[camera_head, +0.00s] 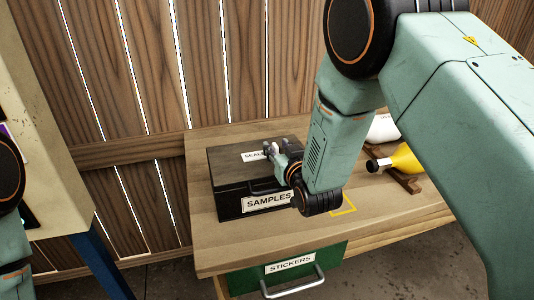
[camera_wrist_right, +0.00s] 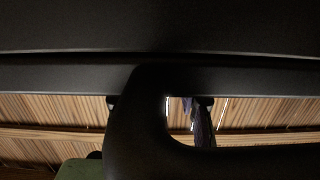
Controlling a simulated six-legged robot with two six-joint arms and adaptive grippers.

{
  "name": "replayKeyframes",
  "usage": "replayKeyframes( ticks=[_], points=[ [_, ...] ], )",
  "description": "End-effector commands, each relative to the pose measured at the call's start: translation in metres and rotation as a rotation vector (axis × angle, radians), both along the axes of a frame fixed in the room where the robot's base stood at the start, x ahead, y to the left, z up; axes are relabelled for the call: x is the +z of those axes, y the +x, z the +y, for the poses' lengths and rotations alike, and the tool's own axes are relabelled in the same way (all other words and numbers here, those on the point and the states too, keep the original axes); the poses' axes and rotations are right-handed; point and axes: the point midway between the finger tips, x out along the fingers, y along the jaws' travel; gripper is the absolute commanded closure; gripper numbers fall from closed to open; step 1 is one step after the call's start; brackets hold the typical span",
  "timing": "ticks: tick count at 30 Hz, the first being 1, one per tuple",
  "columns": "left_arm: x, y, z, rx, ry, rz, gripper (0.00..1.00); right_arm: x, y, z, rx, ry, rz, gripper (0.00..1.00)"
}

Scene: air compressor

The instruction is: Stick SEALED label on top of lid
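The black box (camera_head: 230,200) stands on the wooden table, with a white SAMPLES label (camera_head: 268,202) on its front. Its lid (camera_head: 228,165) is shut. A white label (camera_head: 253,156) lies at the top of the lid, and the letters "SEAL" show; its right end is hidden behind my right gripper. My right gripper (camera_head: 272,150) is at the lid, at the label's right end. Whether its fingers are shut on the label or only touch it cannot be told. Only part of my left arm shows at the left edge; its gripper is out of view.
A green drawer (camera_head: 255,279) labelled STICKERS, with a metal handle (camera_head: 293,286), is under the table's front edge. A yellow bottle (camera_head: 402,161) and a white bottle (camera_head: 382,129) lie at the right. A yellow outline (camera_head: 347,207) marks the table. The right wrist view is mostly dark surfaces and planks.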

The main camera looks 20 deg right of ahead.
Motion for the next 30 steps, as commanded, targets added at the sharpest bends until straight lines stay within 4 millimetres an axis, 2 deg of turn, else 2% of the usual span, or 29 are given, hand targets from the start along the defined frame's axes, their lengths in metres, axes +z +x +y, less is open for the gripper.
replayKeyframes(
  ticks=[8, 21, 30],
  points=[
    [0.0000, -0.0002, 0.0000, 0.000, 0.000, 0.000, 0.64, -0.0002, 0.0043, 0.0000, 0.000, 0.000, 0.000, 0.64],
    [0.0001, -0.0001, 0.0000, 0.000, 0.000, 0.000, 0.64, -0.0002, 0.0039, 0.0001, 0.000, 0.000, 0.000, 1.00],
    [0.0003, 0.0000, 0.0000, 0.000, 0.000, 0.000, 0.64, 0.0005, 0.0038, 0.0001, 0.000, 0.000, 0.001, 1.00]
  ],
)
